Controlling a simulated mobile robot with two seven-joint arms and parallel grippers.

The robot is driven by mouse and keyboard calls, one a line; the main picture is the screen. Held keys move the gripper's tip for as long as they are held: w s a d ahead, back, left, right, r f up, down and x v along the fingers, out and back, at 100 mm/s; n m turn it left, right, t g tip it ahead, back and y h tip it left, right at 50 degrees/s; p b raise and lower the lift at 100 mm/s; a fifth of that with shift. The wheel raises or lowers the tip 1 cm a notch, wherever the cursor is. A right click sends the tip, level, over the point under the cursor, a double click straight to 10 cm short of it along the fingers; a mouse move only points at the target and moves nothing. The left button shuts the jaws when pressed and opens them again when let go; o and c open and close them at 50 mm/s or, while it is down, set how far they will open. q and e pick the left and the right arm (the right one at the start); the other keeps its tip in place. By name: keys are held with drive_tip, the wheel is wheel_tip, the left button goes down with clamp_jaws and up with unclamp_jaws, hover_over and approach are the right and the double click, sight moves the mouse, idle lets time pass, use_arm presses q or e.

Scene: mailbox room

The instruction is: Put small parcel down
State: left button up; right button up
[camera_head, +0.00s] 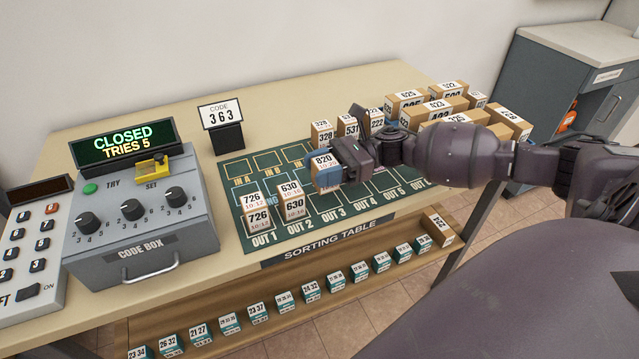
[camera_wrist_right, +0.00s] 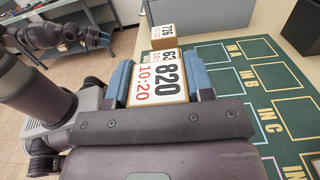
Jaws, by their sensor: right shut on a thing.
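My right gripper (camera_head: 328,176) is shut on a small parcel marked 820 (camera_head: 321,161), with a blue finger on each side. The parcel also shows in the right wrist view (camera_wrist_right: 158,85), its label reading 10:20. It is over the mat near OUT 3, right of the parcel marked 630 (camera_head: 292,205) at OUT 2. Its underside is hidden, so I cannot tell whether it touches the mat. A parcel marked 726 (camera_head: 257,212) stands at OUT 1. The green sorting mat (camera_head: 240,170) lies on the table. My left gripper (camera_wrist_right: 98,40) shows small at upper left in the right wrist view.
The code box (camera_head: 140,225) and keypad (camera_head: 25,240) stand left, a code 363 sign (camera_head: 222,115) behind the mat. Several parcels crowd the table's right, including 328 (camera_head: 321,131) behind the held one. A lower shelf (camera_head: 300,312) holds small numbered blocks.

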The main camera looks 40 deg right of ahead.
wheel_tip(320, 180, down, 4)
drive_tip(key=shift+r+b, duration=0.1)
drive_tip(key=shift+b, duration=0.25)
drive_tip(key=shift+f, duration=0.25)
drive_tip(key=shift+r, duration=0.1)
drive_tip(key=o, duration=1)
drive_tip(key=shift+f, duration=0.2)
drive_tip(key=shift+c, duration=0.2)
